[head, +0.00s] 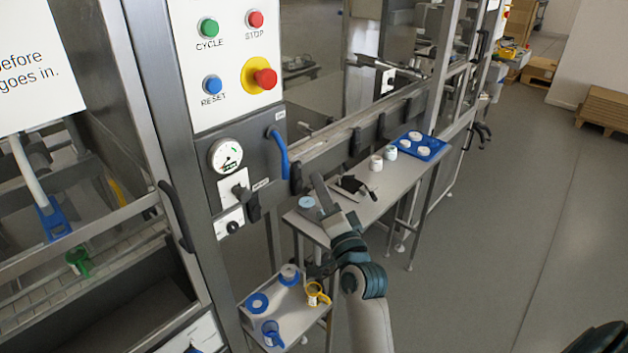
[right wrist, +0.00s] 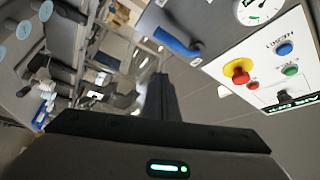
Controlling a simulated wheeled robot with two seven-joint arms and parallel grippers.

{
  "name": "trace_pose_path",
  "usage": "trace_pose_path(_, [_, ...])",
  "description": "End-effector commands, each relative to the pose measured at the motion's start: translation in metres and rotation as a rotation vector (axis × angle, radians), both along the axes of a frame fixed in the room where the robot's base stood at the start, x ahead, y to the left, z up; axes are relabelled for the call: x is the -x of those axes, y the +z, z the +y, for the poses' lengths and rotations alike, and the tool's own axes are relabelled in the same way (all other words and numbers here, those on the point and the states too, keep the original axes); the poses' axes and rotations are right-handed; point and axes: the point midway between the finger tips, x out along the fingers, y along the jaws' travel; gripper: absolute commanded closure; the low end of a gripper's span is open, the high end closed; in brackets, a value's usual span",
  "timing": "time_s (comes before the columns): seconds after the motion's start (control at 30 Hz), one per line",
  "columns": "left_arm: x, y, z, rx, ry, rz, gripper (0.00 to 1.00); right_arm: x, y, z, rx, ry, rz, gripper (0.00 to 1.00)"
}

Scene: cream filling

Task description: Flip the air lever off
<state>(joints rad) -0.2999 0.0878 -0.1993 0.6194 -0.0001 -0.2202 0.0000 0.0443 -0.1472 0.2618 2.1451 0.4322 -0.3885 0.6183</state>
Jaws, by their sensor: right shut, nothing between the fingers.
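The blue air lever (head: 280,150) hangs downward from the grey panel, just right of the round gauge (head: 226,155). The lever also shows in the right wrist view (right wrist: 178,40), above and slightly right of my fingertips. My right gripper (head: 318,180) is below and right of the lever in the head view, apart from it. In the right wrist view the dark fingers (right wrist: 160,80) are together with nothing between them. My left gripper is not in view.
A red emergency button (head: 265,78) and the green cycle button (head: 209,28) are above the lever. A black switch (head: 240,192) is below the gauge. A side table (head: 380,195) with jars and a blue tray (head: 422,146) stands behind my right gripper. A lower shelf (head: 300,315) holds cups.

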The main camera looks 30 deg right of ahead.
Motion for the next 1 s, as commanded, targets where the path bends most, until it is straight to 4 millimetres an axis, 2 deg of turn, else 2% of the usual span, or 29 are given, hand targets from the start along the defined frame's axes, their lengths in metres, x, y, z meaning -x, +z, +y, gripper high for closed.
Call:
trace_pose_path(0.1, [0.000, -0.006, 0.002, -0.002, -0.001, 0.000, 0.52, 0.015, -0.001, 0.002, 0.000, -0.001, 0.000, 1.00])
trace_pose_path(0.27, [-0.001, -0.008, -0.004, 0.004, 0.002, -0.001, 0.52, 0.024, 0.000, 0.004, 0.000, 0.000, -0.001, 1.00])
trace_pose_path(0.47, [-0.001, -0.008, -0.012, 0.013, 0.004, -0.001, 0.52, 0.025, 0.001, 0.004, 0.000, 0.000, -0.001, 1.00])
trace_pose_path(0.83, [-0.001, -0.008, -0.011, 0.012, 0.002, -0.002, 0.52, 0.025, 0.000, 0.004, 0.001, 0.000, 0.000, 1.00])
trace_pose_path(1.0, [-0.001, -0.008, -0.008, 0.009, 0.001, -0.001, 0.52, 0.028, -0.014, 0.012, 0.046, 0.017, 0.054, 1.00])
